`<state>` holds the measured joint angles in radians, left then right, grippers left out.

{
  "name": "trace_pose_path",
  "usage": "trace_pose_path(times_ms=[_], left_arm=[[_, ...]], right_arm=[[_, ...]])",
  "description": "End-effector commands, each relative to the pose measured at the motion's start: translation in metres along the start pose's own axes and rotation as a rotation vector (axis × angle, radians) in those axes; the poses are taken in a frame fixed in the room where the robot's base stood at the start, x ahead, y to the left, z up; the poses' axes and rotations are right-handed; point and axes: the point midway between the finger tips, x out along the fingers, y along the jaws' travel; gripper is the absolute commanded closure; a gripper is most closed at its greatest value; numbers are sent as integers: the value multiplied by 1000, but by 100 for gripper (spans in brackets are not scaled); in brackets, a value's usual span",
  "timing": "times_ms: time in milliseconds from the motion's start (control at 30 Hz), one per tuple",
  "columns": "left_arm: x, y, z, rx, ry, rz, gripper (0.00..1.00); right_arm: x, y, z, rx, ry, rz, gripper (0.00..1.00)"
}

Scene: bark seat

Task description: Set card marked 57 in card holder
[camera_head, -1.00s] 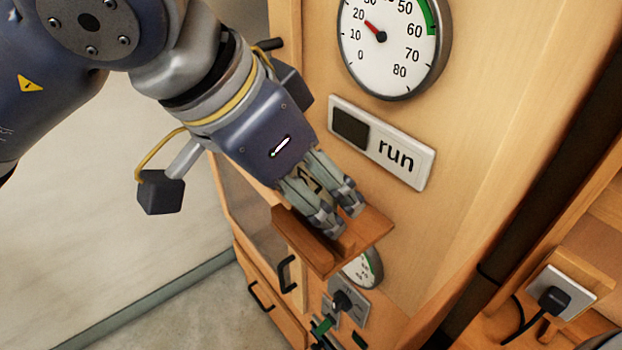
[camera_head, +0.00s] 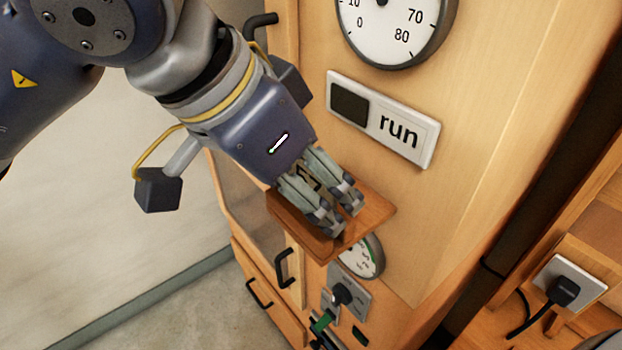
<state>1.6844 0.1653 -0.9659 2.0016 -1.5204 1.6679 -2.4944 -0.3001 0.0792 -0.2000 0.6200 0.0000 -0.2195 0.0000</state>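My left gripper (camera_head: 338,220) reaches down from the upper left, with its fingertips over a small brown wooden ledge (camera_head: 376,217) on the cabinet front. The ledge seems to be the card holder, but the fingers cover much of it. The two fingers stand side by side with a narrow space between them. A small pale patch with dark marks shows in that space near the palm; I cannot tell if it is a card or part of the gripper. No number 57 is readable. My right gripper is out of view.
A "run" sign (camera_head: 382,118) and a large dial (camera_head: 396,32) are on the cabinet above the ledge. A smaller dial (camera_head: 362,256), a switch plate (camera_head: 346,290) and black handles (camera_head: 284,267) lie below. A plugged socket (camera_head: 566,288) is at the right.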

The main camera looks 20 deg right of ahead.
Motion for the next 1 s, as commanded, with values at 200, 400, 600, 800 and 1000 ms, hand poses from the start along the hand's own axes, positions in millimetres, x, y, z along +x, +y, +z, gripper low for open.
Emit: trace_pose_path(times_ms=[200,400,600,800,1000], left_arm=[[1,0,3,2,-9,0,15],[1,0,2,2,-8,0,15],[-8,-1,1,1,-6,-3,15],[-45,-1,-1,-1,-3,-3,15],[-86,-1,-2,0,-4,-2,15]], right_arm=[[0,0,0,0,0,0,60],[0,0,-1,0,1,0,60],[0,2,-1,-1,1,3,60],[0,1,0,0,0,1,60],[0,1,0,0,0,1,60]])
